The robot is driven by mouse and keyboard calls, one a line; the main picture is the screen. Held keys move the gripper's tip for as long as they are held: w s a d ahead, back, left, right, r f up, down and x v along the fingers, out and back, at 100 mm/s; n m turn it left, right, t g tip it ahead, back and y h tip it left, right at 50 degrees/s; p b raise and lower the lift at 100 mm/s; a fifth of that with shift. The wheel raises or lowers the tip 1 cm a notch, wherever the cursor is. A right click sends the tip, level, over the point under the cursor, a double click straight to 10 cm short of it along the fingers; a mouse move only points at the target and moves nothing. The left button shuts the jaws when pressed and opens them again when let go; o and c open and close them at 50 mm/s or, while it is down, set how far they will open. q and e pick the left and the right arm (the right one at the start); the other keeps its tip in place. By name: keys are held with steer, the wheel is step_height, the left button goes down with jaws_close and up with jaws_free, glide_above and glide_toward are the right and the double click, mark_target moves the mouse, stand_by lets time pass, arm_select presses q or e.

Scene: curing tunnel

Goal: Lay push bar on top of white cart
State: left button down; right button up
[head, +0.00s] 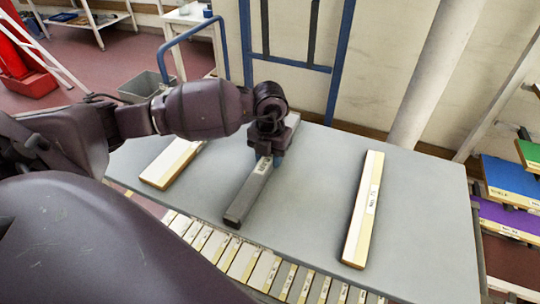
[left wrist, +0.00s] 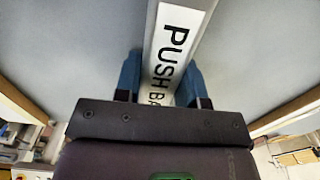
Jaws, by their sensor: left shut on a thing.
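The push bar (head: 247,198) is a long grey bar with a white label on top. It lies along or just above the grey tabletop; I cannot tell if it touches. My left gripper (head: 271,152) is shut on its far part. In the left wrist view, the blue fingers of the left gripper (left wrist: 160,88) sit on both sides of the push bar (left wrist: 183,20), whose label reads "PUSH BA", the rest hidden. A small white-topped stand (head: 190,17), possibly the white cart, is at the upper left. My right gripper is out of view.
The grey tabletop (head: 310,210) holds a cream, wood-edged bar (head: 172,163) left of the push bar and a labelled one (head: 364,208) right. Many strips (head: 240,262) line the front edge. A blue frame (head: 335,75) stands behind; a grey bin (head: 140,86) is at left.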

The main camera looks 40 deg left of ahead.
arm_select(q)
steer(key=shift+r, duration=0.1)
steer(key=shift+f, duration=0.2)
steer(key=c, duration=0.8)
jaws_free()
steer(key=shift+o, duration=0.5)
steer(key=shift+r, duration=0.1)
step_height(320, 180, up, 12)
steer(key=p, duration=0.1)
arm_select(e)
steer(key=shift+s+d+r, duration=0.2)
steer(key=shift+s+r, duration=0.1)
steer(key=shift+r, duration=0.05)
